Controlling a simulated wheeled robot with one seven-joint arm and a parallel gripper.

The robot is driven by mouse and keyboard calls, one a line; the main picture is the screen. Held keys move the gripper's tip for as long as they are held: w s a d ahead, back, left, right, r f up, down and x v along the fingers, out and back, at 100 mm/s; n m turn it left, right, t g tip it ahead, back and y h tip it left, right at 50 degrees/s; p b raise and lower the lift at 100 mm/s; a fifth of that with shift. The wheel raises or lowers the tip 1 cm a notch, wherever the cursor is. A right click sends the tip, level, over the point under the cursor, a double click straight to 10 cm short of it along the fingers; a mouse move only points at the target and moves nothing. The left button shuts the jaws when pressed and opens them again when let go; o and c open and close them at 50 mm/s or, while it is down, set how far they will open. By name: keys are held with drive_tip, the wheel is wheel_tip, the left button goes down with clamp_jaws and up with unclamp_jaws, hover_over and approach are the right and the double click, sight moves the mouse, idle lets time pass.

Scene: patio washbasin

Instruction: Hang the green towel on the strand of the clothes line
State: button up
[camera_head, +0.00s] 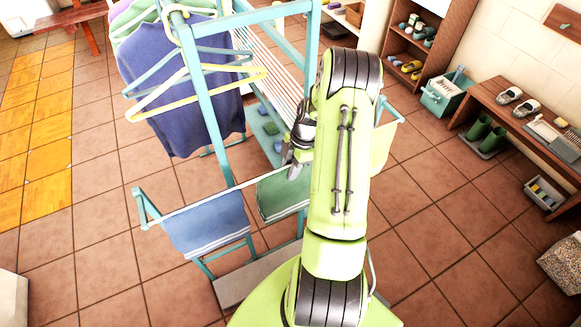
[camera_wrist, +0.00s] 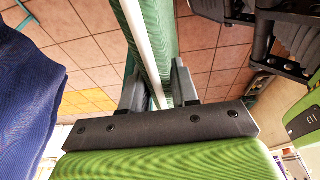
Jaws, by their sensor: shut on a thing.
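The green towel (camera_head: 283,196) hangs down at the white strand (camera_head: 241,190) of the low clothes line, to the right of a blue towel. My gripper (camera_head: 295,165) is at the green towel's upper right part, shut on it; my arm hides part of this area. In the wrist view, the two fingers (camera_wrist: 160,92) stand either side of the green cloth (camera_wrist: 165,35). The white strand (camera_wrist: 143,35) runs between them, with green showing on both sides of it. I cannot tell how far the towel lies over the strand.
The blue towel (camera_head: 208,226) hangs on the same strand. A teal rack (camera_head: 207,105) with hangers and a dark blue shirt (camera_head: 185,100) stands close on the left. A yellow cloth (camera_head: 382,146) hangs right of my arm.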

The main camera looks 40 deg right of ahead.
clamp_jaws()
wheel_tip(320, 180, up, 29)
drive_tip(key=p, duration=1.1)
drive_tip(key=s+a+b, duration=0.2)
drive_tip(key=s+b, duration=0.1)
drive_tip(key=s, duration=0.5)
drive_tip(key=s+a+b, duration=0.2)
drive_tip(key=s+b, duration=0.2)
drive_tip(key=s, duration=0.4)
drive_tip(key=shift+s+a+r, duration=0.2)
drive_tip(key=shift+a+r, duration=0.2)
drive_tip(key=shift+r, duration=0.05)
